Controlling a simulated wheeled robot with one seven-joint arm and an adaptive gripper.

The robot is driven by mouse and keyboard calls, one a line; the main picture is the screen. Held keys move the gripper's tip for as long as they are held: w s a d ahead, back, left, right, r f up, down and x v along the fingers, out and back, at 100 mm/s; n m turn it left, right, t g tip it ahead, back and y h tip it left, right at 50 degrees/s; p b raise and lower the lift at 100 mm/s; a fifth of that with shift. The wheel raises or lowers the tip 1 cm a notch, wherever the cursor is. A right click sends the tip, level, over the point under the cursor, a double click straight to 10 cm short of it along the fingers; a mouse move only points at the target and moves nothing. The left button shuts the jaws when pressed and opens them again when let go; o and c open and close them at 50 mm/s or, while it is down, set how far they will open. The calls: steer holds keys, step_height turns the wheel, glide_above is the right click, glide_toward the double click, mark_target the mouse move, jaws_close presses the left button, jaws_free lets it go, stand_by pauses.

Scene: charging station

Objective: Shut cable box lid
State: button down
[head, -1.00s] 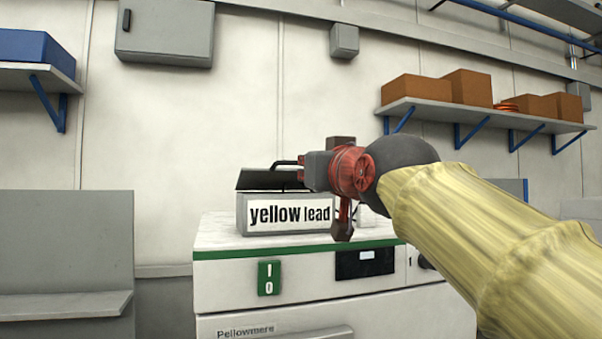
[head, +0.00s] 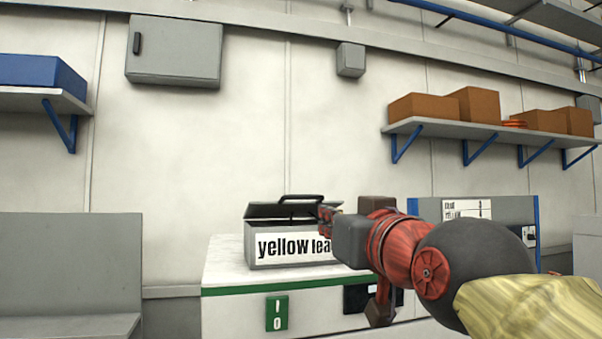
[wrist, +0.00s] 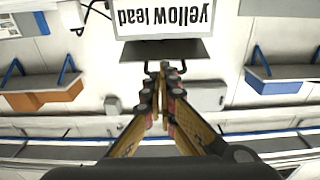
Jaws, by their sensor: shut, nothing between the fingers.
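The grey cable box (head: 285,262) with a "yellow lead" label sits on a white cabinet. Its dark lid (head: 275,211) is tilted, not lying flat, with a black bar handle (head: 301,198) on it. The lid (wrist: 165,50) and the label also show upside down in the wrist view. My gripper (head: 327,212) reaches in from the right, and its shut fingers are at the right end of the handle. In the wrist view my gripper (wrist: 162,72) is right by the handle; I cannot tell whether they touch. My gripper covers the right part of the box.
The white cabinet (head: 225,258) has a green switch plate (head: 277,313) on its front. A grey bench unit (head: 70,265) stands at left. A labelled grey panel (head: 510,211) stands behind my arm. Shelves and a grey wall box (head: 175,50) are higher up. Space above the lid is clear.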

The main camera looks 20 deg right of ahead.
steer(key=w+a+r+g+p, duration=0.1)
steer(key=w+r+g+p, duration=0.35)
steer(key=r+p, duration=0.95)
steer(key=w+r+g+p, duration=0.2)
steer(key=w+r+p, duration=0.65)
steer(key=p, duration=0.95)
steer(key=s+f+g+p, duration=0.1)
steer(key=s+f+g, duration=0.25)
steer(key=s, duration=0.55)
steer(key=shift+g, duration=0.4)
steer(key=x, duration=0.3)
steer(key=p+x, duration=0.1)
steer(key=x, duration=0.2)
steer(key=p+x, duration=0.1)
steer(key=x, duration=0.2)
steer(key=shift+w+d, duration=0.3)
steer(key=shift+w, duration=0.15)
step_height(320, 180, down, 2)
steer(key=shift+f, duration=0.2)
steer(key=shift+s+f, duration=0.1)
steer(key=shift+f, duration=0.75)
steer(key=shift+s, duration=0.1)
steer(key=shift+f, duration=0.1)
